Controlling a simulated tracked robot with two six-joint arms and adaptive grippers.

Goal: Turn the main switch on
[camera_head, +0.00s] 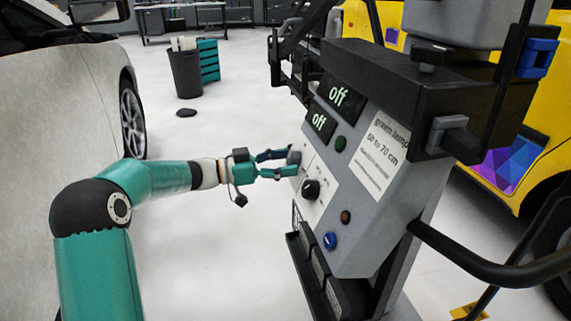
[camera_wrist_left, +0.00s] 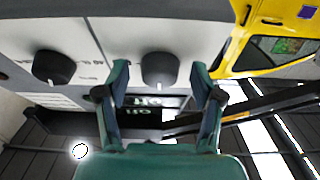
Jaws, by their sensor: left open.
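The grey machine panel (camera_head: 345,205) carries several controls. Which control is the main switch cannot be read. Two displays, the upper (camera_head: 340,95) and the lower (camera_head: 319,123), read "off". My left gripper (camera_head: 288,163) is open, its fingers (camera_wrist_left: 160,80) on either side of the grey knob; contact cannot be told. My right gripper is out of view.
A green button (camera_head: 341,143), a brown button (camera_head: 346,217) and a blue button (camera_head: 330,240) are on the panel. A black handle bar (camera_head: 490,268) juts out at right. A white car (camera_head: 60,90) stands left, a yellow vehicle (camera_head: 535,140) right. Open floor lies between car and machine.

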